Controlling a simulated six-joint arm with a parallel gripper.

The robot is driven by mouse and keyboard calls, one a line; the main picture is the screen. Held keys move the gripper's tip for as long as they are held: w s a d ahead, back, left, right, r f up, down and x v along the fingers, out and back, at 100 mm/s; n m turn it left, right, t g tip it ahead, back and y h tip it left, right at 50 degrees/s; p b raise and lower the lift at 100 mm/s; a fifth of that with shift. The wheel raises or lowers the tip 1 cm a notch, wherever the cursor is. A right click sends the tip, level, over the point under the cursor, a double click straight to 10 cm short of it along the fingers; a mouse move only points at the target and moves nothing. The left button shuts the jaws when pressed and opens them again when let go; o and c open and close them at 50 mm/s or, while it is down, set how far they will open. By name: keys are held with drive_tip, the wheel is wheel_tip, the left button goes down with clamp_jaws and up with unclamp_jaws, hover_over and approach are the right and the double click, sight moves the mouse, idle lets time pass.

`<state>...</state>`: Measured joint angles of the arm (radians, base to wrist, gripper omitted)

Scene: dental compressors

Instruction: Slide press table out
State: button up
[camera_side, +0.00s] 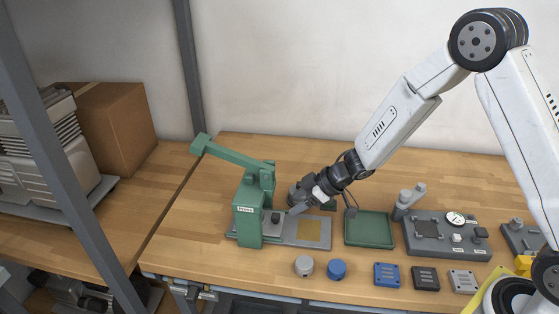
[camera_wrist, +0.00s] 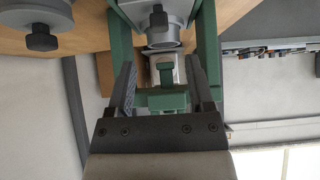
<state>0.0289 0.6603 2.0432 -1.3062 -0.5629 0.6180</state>
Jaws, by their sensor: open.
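The green press (camera_side: 247,212) stands at the left of the bench, its lever (camera_side: 232,158) raised to the upper left. The press table (camera_side: 312,242) is a flat grey plate at its base, reaching out to the right, with a gold square on top. My gripper (camera_side: 296,208) is low, just right of the press column and above the plate. In the wrist view my gripper (camera_wrist: 160,64) is open, with a green block (camera_wrist: 168,101) showing between its fingers. I cannot tell whether the fingers touch it. Green press uprights (camera_wrist: 207,45) flank the view.
A green tray (camera_side: 369,229) lies right of the press table. A grey fixture with a dial (camera_side: 447,235) stands further right. Grey and blue round parts (camera_side: 304,266) and several small blocks (camera_side: 425,278) line the front. A cardboard box (camera_side: 115,125) is at the back left.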

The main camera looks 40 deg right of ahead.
sight(276, 215)
drive_tip(key=shift+x, duration=3.65)
clamp_jaws()
